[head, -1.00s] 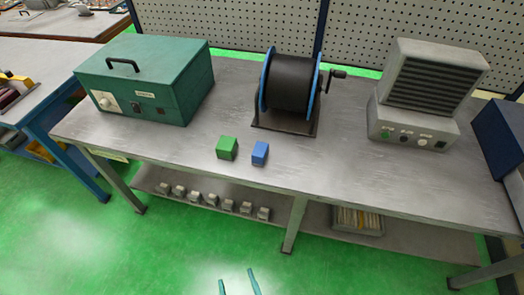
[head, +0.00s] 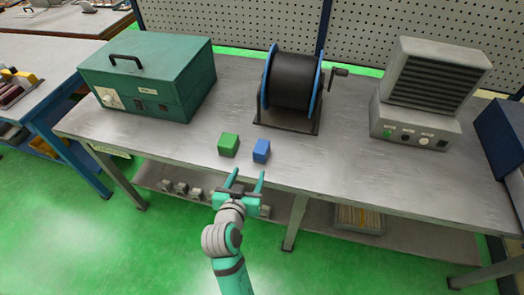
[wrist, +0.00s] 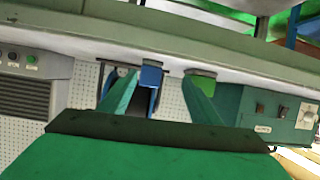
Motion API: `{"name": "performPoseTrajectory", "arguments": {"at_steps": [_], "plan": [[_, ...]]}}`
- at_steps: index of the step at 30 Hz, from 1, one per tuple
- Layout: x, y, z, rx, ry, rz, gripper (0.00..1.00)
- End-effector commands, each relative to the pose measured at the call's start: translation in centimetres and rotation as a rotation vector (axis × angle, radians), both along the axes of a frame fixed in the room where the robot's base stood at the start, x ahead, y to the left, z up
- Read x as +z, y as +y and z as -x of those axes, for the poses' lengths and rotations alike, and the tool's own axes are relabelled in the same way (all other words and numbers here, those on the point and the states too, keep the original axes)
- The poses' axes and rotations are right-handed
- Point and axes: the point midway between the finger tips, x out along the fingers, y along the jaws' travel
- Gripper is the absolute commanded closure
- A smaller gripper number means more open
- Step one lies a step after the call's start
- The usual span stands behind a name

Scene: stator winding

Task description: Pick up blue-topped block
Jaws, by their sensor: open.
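The blue-topped block (head: 261,150) stands on the grey workbench (head: 400,178) near its front edge. A green block (head: 229,144) stands just to its left, with a small gap between them. My gripper (head: 246,176) is open and empty in front of the bench edge, its fingers pointing toward the two blocks but not touching them. In the wrist view the blue block (wrist: 151,76) shows between my fingers, nearer the left one. The green block (wrist: 202,74) shows by the tip of the right finger and is partly hidden by it.
A teal box (head: 150,75) stands at the bench's left. A black spool with blue flanges (head: 290,82) stands behind the blocks. A grey vented unit (head: 425,90) is at the right. Small parts (head: 180,188) lie on the lower shelf. The bench right of the blue block is clear.

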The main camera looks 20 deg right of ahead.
Motion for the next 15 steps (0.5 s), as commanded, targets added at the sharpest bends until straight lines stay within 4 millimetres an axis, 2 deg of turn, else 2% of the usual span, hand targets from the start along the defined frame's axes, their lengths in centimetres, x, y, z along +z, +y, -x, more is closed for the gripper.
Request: {"name": "performPoseTrajectory", "arguments": {"at_steps": [1, 3, 7, 15], "plan": [[1.2, -0.4, -0.8, -0.028, -0.010, -0.009, 0.43], [2.1, -0.9, -1.3, -0.060, -0.013, -0.020, 0.43], [3.1, -1.5, -1.9, -0.100, -0.017, -0.035, 0.43], [2.2, -4.2, -4.0, -0.128, -0.015, -0.040, 0.43]]}}
